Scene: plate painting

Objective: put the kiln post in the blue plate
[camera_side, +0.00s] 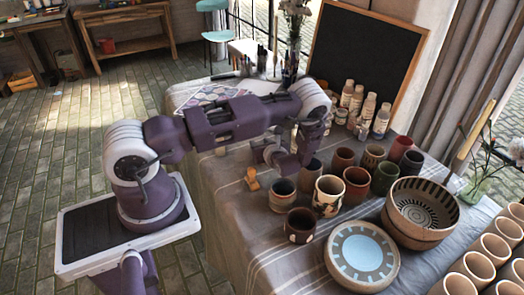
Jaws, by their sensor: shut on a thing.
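The blue plate (363,257) lies flat near the table's front edge. My gripper (254,168) is over the left part of the table, left of the cups and well away from the plate. It is shut on a small orange-tan piece, which I take to be the kiln post (251,181), just below the fingers. The fingertips are small and partly hidden by my wrist. I cannot tell whether the post touches the cloth.
Several cups stand between my gripper and the plate, including a dark cup (299,225) and a patterned cup (328,195). A large striped bowl (420,213) is right of the plate. Bottles (367,109) and a blackboard (365,55) stand behind. The cloth left of the cups is clear.

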